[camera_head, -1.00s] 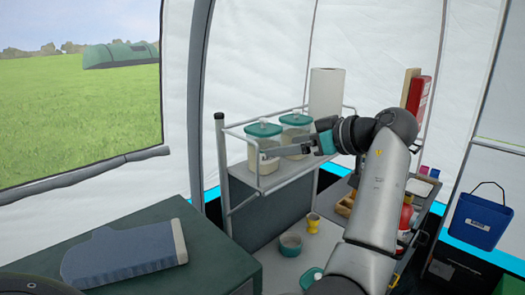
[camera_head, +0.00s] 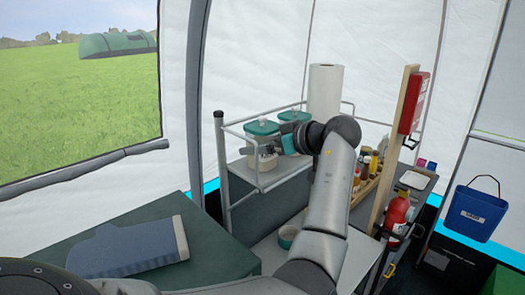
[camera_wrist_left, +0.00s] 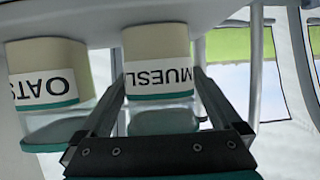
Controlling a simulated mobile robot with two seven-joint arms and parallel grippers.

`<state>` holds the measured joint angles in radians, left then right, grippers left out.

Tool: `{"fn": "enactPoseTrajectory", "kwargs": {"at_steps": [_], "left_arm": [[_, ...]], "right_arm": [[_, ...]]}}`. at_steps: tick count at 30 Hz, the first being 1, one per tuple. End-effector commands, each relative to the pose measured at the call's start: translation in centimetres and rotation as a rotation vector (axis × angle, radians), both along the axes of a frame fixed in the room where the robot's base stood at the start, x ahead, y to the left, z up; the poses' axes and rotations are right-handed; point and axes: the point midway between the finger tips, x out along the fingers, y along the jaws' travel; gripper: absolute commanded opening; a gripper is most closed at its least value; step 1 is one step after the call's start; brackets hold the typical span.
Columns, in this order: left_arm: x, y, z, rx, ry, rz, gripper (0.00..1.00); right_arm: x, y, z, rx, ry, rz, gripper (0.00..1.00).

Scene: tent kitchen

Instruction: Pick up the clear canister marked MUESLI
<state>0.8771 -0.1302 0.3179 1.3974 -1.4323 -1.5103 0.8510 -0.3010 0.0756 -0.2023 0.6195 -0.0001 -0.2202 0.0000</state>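The clear MUESLI canister (camera_wrist_left: 158,72) has a teal lid and pale contents. It appears upside down in the left wrist view, between the two fingers of my left gripper (camera_wrist_left: 158,78). In the head view, the left canister's teal lid (camera_head: 261,127) shows on the upper rack shelf. My left gripper (camera_head: 260,152) reaches it from the right, and its fingers hide part of its body. The fingers stand along both sides of the canister, open; I cannot tell whether they touch it. The similar OATS canister (camera_wrist_left: 48,75) stands beside it. My right gripper is not in view.
A paper towel roll (camera_head: 325,92) stands behind the canisters. The rack's rail (camera_head: 235,133) edges the shelf. Several bottles and jars (camera_head: 368,165) and a wooden post (camera_head: 395,140) are to the right. A blue oven mitt (camera_head: 130,247) lies on the green counter (camera_head: 215,252).

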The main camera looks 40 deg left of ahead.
Motion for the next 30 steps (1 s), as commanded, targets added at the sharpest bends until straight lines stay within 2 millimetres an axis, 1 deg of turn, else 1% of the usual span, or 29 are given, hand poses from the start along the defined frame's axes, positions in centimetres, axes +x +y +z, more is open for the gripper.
{"fn": "enactPoseTrajectory", "kwargs": {"at_steps": [1,2,25,26,30], "left_arm": [[0.0,-0.02,0.01,0.0,0.0,0.0,0.92],[0.0,-0.03,0.01,0.0,0.0,0.0,0.89],[0.02,-0.08,0.11,0.001,-0.001,-0.001,0.02],[0.02,-0.08,0.11,0.001,-0.001,-0.001,0.0],[0.03,-0.05,0.29,0.005,-0.004,-0.001,0.0]], "right_arm": [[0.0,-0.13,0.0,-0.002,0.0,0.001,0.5],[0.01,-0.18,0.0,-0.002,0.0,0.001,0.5],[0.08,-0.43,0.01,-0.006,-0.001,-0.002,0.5],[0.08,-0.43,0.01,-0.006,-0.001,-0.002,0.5],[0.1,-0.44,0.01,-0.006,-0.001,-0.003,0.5]]}}
